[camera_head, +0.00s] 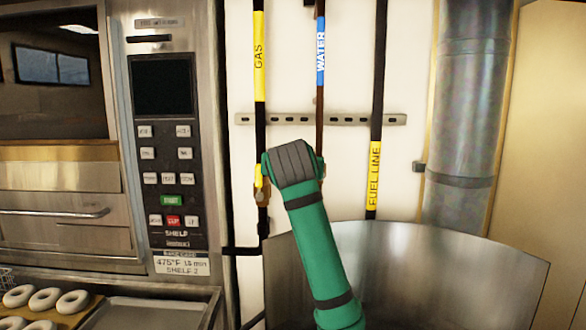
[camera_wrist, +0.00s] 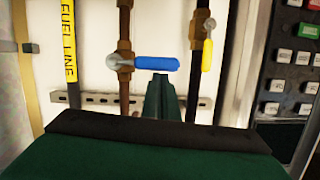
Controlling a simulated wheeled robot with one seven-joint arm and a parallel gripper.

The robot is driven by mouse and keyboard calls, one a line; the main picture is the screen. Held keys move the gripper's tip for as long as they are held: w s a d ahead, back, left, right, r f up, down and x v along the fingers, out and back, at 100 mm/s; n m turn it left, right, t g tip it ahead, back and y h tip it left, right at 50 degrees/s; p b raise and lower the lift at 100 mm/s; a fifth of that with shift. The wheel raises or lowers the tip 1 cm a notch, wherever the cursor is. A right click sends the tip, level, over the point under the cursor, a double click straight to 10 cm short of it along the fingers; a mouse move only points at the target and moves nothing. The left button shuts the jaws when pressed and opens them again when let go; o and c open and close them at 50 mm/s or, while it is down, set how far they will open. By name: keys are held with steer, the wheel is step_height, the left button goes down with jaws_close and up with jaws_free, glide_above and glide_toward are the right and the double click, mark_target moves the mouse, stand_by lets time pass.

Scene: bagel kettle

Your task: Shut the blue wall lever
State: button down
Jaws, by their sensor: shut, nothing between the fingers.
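The blue wall lever (camera_wrist: 157,64) shows in the wrist view. It lies crosswise to the brown water pipe (camera_wrist: 124,83), with its handle reaching right from the valve. My gripper (camera_wrist: 160,78) is shut and empty. Its green fingertips overlap the lower edge of the blue handle in the picture, near its middle; I cannot tell whether they touch it. In the camera_head view my green arm hides the lever and my gripper. The water pipe's blue WATER label (camera_head: 320,52) shows above the arm there.
The yellow-handled gas valve (camera_wrist: 207,50) is close right of the lever in the wrist view. The FUEL LINE pipe (camera_head: 374,175) and a slotted rail (camera_head: 355,119) are on the wall. A metal kettle (camera_head: 430,275) stands below; an oven panel (camera_head: 168,150) is left.

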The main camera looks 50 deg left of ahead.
steer(key=s+d+r, duration=0.6)
steer(key=d, duration=0.1)
steer(key=shift+s+r, duration=0.2)
steer(key=shift+s, duration=0.05)
stand_by(0.3)
steer(key=shift+w+d, duration=0.1)
steer(key=shift+w, duration=0.05)
stand_by(0.4)
